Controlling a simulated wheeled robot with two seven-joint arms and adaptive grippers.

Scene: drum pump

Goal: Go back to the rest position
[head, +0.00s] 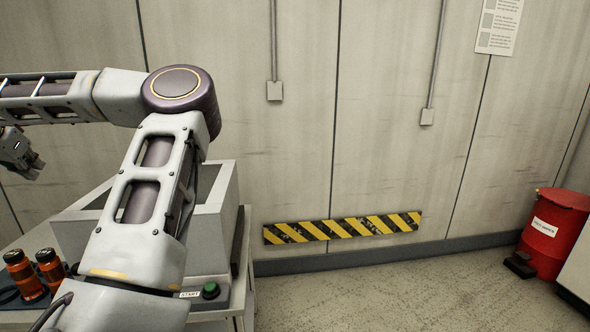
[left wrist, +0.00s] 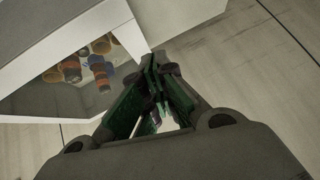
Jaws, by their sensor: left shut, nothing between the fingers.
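My left gripper (head: 22,160) is at the left edge of the head view, partly cut off by the frame. It is raised in the air, apart from the table and the items on it. In the left wrist view its fingers (left wrist: 157,75) come together at the tips, shut with nothing between them. My left arm bends across the left half of the head view and hides part of the table. My right gripper is in neither view.
A grey open bin (head: 215,215) stands on the table behind my arm. Orange and black cylinders (head: 22,275) stand at the left. A green START button (head: 210,290) is at the table front. A red waste bin (head: 555,235) stands far right. The middle floor is clear.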

